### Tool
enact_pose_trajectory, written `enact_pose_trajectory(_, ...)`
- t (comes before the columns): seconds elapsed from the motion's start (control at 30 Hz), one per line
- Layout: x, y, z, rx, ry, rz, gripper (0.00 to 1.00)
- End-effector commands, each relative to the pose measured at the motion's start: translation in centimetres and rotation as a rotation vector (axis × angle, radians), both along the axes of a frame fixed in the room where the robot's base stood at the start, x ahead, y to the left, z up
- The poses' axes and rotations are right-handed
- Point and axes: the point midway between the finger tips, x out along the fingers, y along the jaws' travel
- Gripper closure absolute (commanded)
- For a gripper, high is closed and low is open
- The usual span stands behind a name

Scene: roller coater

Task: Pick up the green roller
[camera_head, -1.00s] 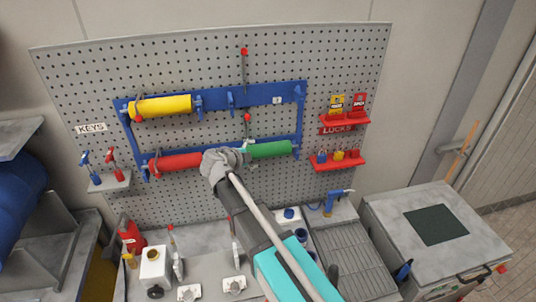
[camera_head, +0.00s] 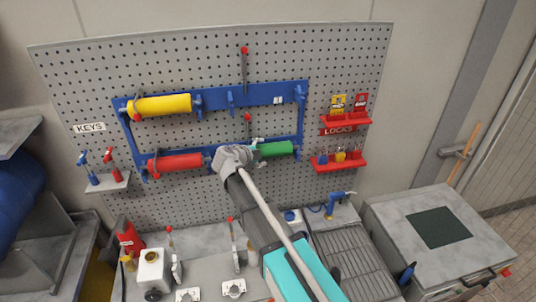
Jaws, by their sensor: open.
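The green roller (camera_head: 276,149) lies level on the lower right of the blue rack (camera_head: 268,94) on the pegboard. Its left end is hidden behind my gripper and wrist. My gripper (camera_head: 256,146) is at the left part of the green roller, with a light fingertip showing just above it. The jaws are open, and most of them is hidden by my wrist. I cannot tell whether they touch the roller or are around it.
A red roller (camera_head: 176,166) sits left of my gripper on the same rack, and a yellow roller (camera_head: 160,107) is above it. Red lock shelves (camera_head: 340,163) are to the right.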

Motion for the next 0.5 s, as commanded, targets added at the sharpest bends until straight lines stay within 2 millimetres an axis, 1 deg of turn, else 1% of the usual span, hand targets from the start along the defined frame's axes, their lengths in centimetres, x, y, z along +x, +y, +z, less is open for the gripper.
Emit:
enact_pose_trajectory(0.03, 0.38, -0.19, -0.31, 0.000, 0.000, 0.000, 0.00)
enact_pose_trajectory(0.13, 0.67, -0.40, -0.39, 0.000, -0.001, 0.001, 0.00)
enact_pose_trajectory(0.5, 0.69, -0.52, -0.32, 0.000, 0.000, 0.000, 0.00)
